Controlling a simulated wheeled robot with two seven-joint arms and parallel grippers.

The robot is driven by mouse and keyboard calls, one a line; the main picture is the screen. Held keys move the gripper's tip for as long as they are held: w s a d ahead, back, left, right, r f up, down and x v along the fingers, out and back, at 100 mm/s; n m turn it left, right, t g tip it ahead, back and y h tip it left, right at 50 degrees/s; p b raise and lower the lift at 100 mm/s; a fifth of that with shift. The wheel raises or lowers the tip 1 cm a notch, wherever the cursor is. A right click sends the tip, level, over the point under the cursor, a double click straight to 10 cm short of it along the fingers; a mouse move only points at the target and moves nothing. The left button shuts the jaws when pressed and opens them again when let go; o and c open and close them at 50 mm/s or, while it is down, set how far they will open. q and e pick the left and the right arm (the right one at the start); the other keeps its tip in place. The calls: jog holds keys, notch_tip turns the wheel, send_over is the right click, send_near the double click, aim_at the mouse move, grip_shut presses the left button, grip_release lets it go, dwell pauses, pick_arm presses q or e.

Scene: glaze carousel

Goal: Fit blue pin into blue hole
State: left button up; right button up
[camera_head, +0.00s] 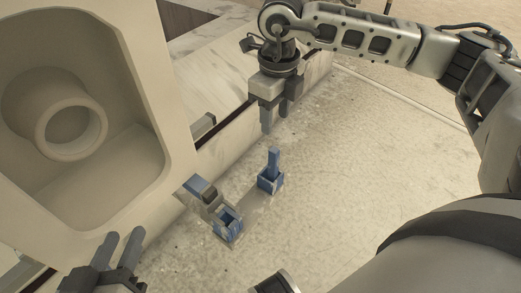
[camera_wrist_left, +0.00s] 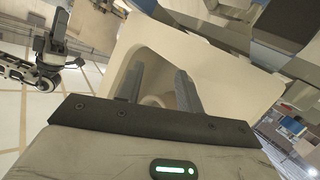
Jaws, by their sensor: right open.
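A blue pin (camera_head: 273,160) stands upright in a small blue-sided square holder (camera_head: 270,184) in the middle of the head view. A second square holder with a blue-lined opening (camera_head: 229,221) is to its lower left; I take this as the blue hole, and its inside is hard to see. My right gripper (camera_head: 273,126) is open and empty, above the pin in the picture and apart from it. My left gripper (camera_head: 117,250) is open and empty at the lower left; its spread fingers also show in the left wrist view (camera_wrist_left: 159,88).
A large beige housing (camera_head: 150,60) with a recess and a round ring (camera_head: 71,124) fills the left side. A grey-blue bar (camera_head: 199,189) projects beside the blue-lined holder. The speckled surface (camera_head: 330,190) right of the holders is clear.

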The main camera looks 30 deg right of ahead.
aim_at(275, 150)
jog(key=f+b, duration=0.1)
jog(key=f, duration=0.2)
jog(key=f+b, duration=0.1)
jog(key=f, duration=0.2)
jog(key=f+b, duration=0.1)
jog(key=f, duration=0.3)
jog(key=shift+s, duration=0.3)
jog(key=shift+f+b, duration=0.3)
jog(key=shift+f, duration=0.2)
notch_tip(275, 150, down, 3)
jog(key=shift+r+b, duration=0.2)
jog(key=shift+b, duration=0.5)
jog(key=shift+f, duration=0.8)
jog(key=c, duration=0.8)
grip_shut()
pick_arm(q)
jog(key=shift+d+r+n+t+h, duration=0.35)
jog(key=shift+r+n+t+h, duration=0.1)
jog(key=shift+r+h, duration=0.1)
jog(key=shift+d+r+n+t+h, duration=0.35)
jog(key=shift+r+t+h, duration=0.1)
jog(key=shift+r+h, duration=0.1)
pick_arm(e)
jog(key=shift+w, duration=0.1)
